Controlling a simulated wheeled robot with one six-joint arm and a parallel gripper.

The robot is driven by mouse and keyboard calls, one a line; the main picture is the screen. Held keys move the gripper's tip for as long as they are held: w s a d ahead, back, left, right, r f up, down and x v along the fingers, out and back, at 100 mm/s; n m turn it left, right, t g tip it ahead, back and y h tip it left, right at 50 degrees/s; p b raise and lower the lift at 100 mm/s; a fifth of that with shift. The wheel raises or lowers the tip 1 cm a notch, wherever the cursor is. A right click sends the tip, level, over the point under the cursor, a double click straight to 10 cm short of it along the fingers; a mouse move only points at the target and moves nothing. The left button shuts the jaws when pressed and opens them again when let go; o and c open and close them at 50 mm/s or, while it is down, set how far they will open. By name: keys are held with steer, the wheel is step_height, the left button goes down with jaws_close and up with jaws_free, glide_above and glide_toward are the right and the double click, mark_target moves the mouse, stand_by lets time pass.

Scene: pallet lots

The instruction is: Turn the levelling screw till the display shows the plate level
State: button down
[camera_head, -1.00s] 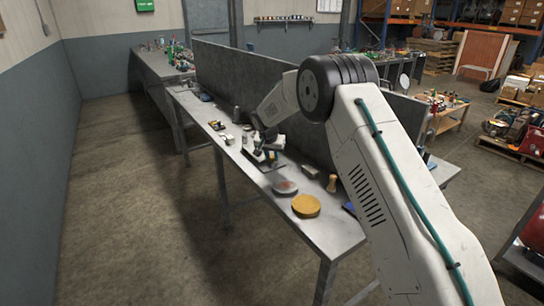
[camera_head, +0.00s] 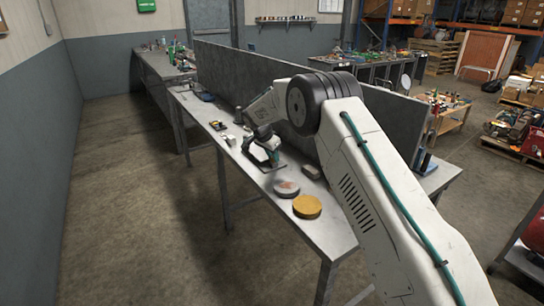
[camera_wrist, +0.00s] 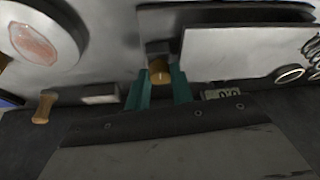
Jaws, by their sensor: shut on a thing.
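The levelling screw (camera_wrist: 159,72), with a brass-coloured head, sits between the teal fingers of my gripper (camera_wrist: 160,88) in the wrist view. The gripper is shut on it. A dark block lies just behind the screw head. The pale flat plate (camera_wrist: 250,52) lies right of the screw. A small display (camera_wrist: 222,94) shows beside the right finger, partly covered; its digits look like 0.0, but I cannot read them surely. In the head view my gripper (camera_head: 273,158) is low over the bench, and the screw and display cannot be made out.
On the steel bench (camera_head: 325,235) a yellow disc (camera_head: 307,206) and a grey disc with a reddish patch (camera_head: 286,188) lie nearer than my gripper. A small block (camera_head: 311,171) lies close by. An upright panel (camera_head: 230,75) runs along the bench behind the arm.

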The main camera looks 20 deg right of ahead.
steer(key=shift+s+f, duration=0.1)
steer(key=shift+f, duration=0.05)
steer(key=c, duration=1.2)
jaws_free()
steer(key=shift+r, duration=0.2)
steer(key=shift+a+r, duration=0.15)
steer(key=shift+r, duration=0.1)
steer(key=v, duration=0.7)
steer(key=shift+s, duration=0.15)
